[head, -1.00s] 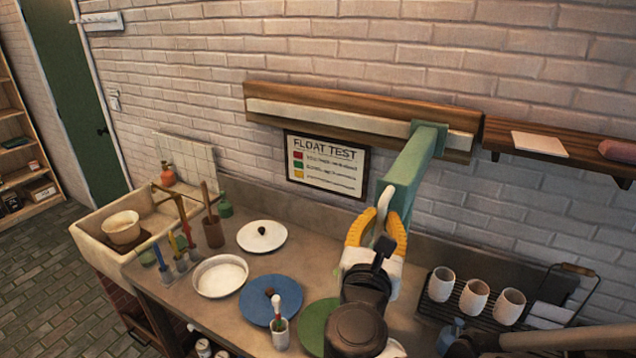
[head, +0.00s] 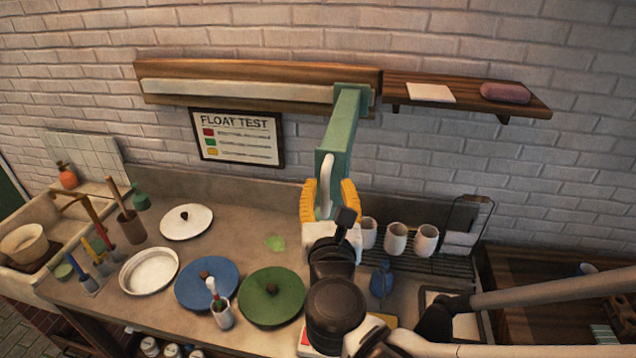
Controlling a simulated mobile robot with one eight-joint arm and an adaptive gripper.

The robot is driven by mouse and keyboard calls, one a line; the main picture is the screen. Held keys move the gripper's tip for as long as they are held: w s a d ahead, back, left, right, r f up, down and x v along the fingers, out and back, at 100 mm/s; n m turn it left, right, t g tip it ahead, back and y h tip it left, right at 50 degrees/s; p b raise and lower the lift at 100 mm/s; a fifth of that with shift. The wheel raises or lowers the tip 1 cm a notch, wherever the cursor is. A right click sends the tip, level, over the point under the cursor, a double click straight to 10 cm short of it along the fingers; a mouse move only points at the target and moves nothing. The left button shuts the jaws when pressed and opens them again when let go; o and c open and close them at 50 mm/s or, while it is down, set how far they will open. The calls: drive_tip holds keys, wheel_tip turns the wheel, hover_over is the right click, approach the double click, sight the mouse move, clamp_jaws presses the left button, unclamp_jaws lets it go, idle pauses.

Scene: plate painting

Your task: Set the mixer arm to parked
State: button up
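The mixer arm (head: 341,130) is a long green bar. It juts from a carriage on a wooden wall rail (head: 240,92) with a pale strip. The carriage sits near the rail's right end. A white curved handle (head: 326,180) is at the bar's near end. My gripper (head: 329,186), with yellow ribbed fingers, is at this handle, one finger on each side. The left finger appears to be against the handle, and a narrow gap seems to show by the right finger. My wrist hides the lower handle, so I cannot tell whether the fingers grip it.
A wooden shelf (head: 465,92) adjoins the rail's right end. Below are a blue plate (head: 190,298), a green plate (head: 256,308), a white dish (head: 150,285) and a rack of cups (head: 396,238). A float test sign (head: 237,153) hangs under the rail. A sink (head: 75,236) is at left.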

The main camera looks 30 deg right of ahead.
drive_tip(key=shift+w+a, duration=0.1)
drive_tip(key=shift+r, duration=0.1)
drive_tip(key=shift+r, duration=4.9)
